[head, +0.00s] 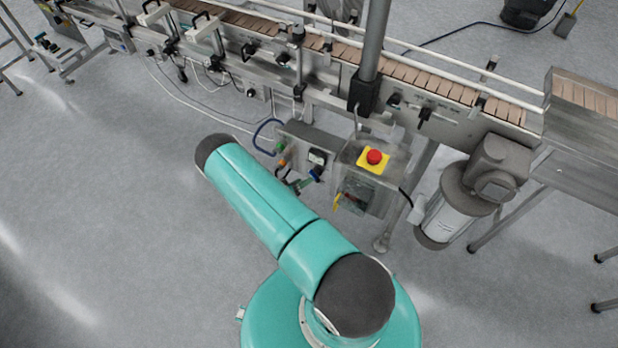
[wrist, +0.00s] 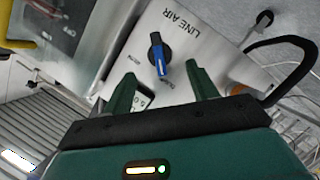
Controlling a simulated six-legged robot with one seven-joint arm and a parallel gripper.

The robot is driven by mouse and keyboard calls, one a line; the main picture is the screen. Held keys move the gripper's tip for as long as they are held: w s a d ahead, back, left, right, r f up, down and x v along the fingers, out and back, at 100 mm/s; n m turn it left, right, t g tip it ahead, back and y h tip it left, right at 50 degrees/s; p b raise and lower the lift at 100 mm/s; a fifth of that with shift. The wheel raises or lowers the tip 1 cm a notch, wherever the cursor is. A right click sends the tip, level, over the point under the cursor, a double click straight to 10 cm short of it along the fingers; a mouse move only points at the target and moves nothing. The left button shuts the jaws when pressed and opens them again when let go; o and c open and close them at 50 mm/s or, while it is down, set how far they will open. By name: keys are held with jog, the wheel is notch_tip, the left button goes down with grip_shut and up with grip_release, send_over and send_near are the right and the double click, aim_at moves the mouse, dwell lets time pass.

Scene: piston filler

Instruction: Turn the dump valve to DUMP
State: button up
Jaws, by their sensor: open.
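The dump valve (wrist: 159,58) is a knob with a black body and a blue handle, on a light metal panel marked LINE AIR (wrist: 187,30). Its blue handle points down in the wrist view, toward a small label at lower right that is too small to read surely. Another small label lies left of the knob. My gripper (wrist: 160,72) is open and empty, its two green fingers apart and facing the panel. The knob appears between the fingertips; I cannot tell whether they touch it.
In the head view, a red emergency stop (head: 374,157) on a yellow plate tops the control box beside the panel. A motor (head: 460,200) hangs to the right. The conveyor (head: 430,88) runs behind. A black cable (wrist: 290,45) loops right of the valve. Floor at left is clear.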

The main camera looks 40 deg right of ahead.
jog(key=v, duration=0.8)
